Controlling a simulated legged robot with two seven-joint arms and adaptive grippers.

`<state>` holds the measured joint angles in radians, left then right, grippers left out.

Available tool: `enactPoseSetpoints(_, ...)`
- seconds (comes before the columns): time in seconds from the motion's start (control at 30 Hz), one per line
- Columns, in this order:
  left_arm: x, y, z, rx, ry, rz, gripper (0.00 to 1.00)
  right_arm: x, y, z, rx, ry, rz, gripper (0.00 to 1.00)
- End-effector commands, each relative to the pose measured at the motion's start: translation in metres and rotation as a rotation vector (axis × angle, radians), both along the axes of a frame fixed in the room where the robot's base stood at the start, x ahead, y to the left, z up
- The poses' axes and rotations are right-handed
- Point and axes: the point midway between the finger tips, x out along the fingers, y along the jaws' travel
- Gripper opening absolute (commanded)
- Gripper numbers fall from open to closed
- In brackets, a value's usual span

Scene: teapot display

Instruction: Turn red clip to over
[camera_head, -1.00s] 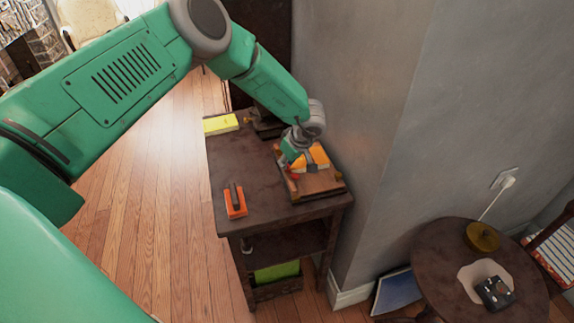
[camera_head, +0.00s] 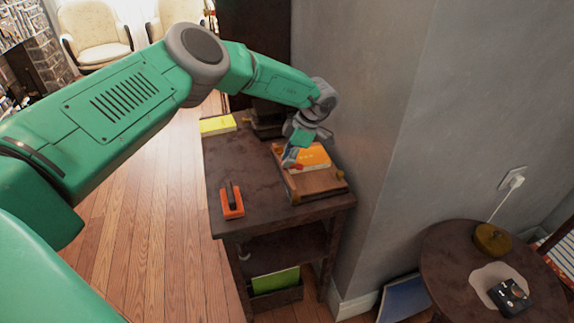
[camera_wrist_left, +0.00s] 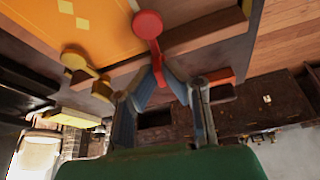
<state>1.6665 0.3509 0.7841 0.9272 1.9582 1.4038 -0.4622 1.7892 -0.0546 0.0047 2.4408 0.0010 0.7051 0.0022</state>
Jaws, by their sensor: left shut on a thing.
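The red clip (camera_wrist_left: 148,25) has a round head and a narrow stem; in the left wrist view its head lies at the edge of a wooden board (camera_wrist_left: 196,40) that carries an orange sheet (camera_wrist_left: 65,25). The blue-grey fingertips of my left gripper (camera_wrist_left: 158,80) are shut on the clip's stem. My right gripper is not in view.
A yellow clip (camera_wrist_left: 75,59) sits beside the red one. The board lies on a dark side table (camera_head: 250,165) against a grey wall (camera_head: 375,110). An orange block with a dark handle (camera_head: 232,208) and a yellow pad (camera_head: 217,124) are on the table. Its left middle is clear.

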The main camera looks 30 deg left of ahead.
Motion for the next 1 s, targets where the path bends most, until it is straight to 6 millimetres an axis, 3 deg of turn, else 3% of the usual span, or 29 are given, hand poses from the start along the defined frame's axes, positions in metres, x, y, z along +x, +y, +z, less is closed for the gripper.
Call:
enactPoseSetpoints(0.4,0.004,0.001,0.001,-0.001,-0.011,0.193,0.0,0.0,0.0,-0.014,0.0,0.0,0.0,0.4)
enactPoseSetpoints(0.97,0.005,0.001,0.002,-0.002,-0.013,0.221,0.0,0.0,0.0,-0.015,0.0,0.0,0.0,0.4)
enactPoseSetpoints(1.0,0.005,0.001,0.002,-0.002,-0.013,0.221,0.18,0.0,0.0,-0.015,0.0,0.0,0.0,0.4)
